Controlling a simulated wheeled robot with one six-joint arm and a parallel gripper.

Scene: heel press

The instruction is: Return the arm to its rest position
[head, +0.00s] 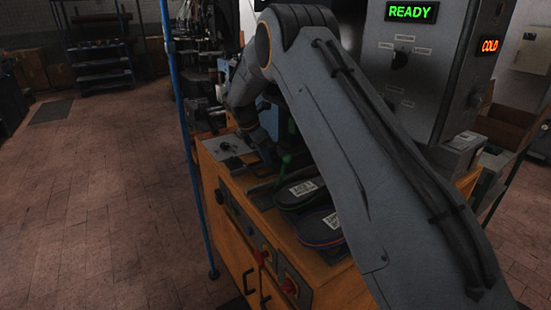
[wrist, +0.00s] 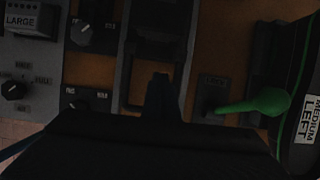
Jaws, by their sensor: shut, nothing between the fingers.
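My grey arm (head: 345,150) reaches from the lower right up over the orange machine cabinet and bends down at its far left end. In the head view the wrist end is low over the cabinet top, and the fingertips cannot be made out. In the wrist view my gripper (wrist: 160,88) is shut and empty. It points at the control panel, left of a green-knobbed lever (wrist: 268,101). I cannot tell whether the fingertips touch anything.
Dark soles (head: 300,190) with white labels lie on the orange cabinet (head: 235,215). A grey housing (head: 425,75) shows READY in green. A blue post (head: 188,170) stands left; the brick floor (head: 95,210) beyond is clear.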

